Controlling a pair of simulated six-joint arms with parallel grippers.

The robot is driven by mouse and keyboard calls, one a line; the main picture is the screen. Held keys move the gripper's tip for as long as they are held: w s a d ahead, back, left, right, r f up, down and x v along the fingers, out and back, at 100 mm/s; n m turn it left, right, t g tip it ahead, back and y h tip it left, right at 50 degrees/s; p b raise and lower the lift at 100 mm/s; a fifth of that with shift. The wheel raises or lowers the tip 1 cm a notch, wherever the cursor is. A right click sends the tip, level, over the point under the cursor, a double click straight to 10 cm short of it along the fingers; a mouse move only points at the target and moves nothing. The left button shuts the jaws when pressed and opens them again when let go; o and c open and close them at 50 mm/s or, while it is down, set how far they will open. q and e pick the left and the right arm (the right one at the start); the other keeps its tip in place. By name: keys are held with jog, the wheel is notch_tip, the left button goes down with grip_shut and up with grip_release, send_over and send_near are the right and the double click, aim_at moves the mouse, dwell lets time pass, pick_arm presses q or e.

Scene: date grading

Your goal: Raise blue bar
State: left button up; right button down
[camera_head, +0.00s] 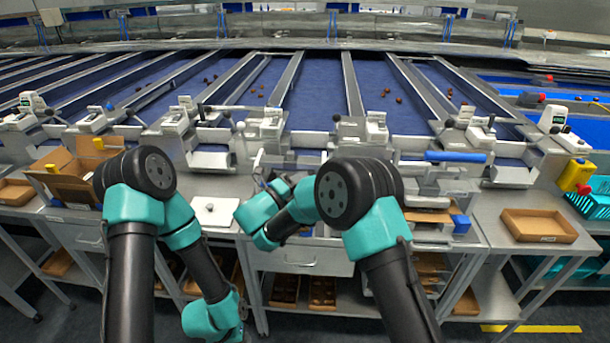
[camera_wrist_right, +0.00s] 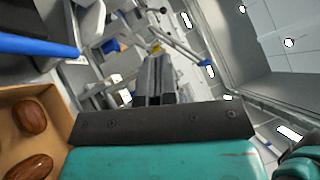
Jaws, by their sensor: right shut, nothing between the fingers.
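The blue bar (camera_head: 455,156) lies level across a grey metal fixture at the front edge of a lane, right of centre in the head view. A blue bar (camera_wrist_right: 40,47) also shows at the upper left of the right wrist view. My right gripper (camera_head: 271,179) is left of the bar and well apart from it, partly hidden by my own arm. In the right wrist view its dark fingers (camera_wrist_right: 155,75) are together with nothing between them. My left arm folds down at the left, and its gripper cannot be seen.
An open cardboard box (camera_head: 72,178) stands on the bench at the left. In the wrist view, a brown tray (camera_wrist_right: 60,103) holds dates (camera_wrist_right: 28,118). White scales line the lane ends.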

aim_at(332, 148)
jog(key=x, duration=0.3)
jog(key=w+a+x, duration=0.1)
jog(key=x, duration=0.3)
jog(key=a+x, duration=0.1)
jog(key=x, duration=0.3)
jog(key=shift+w+d+r, duration=0.15)
jog(key=shift+w+r, duration=0.2)
jog(key=shift+w, duration=0.15)
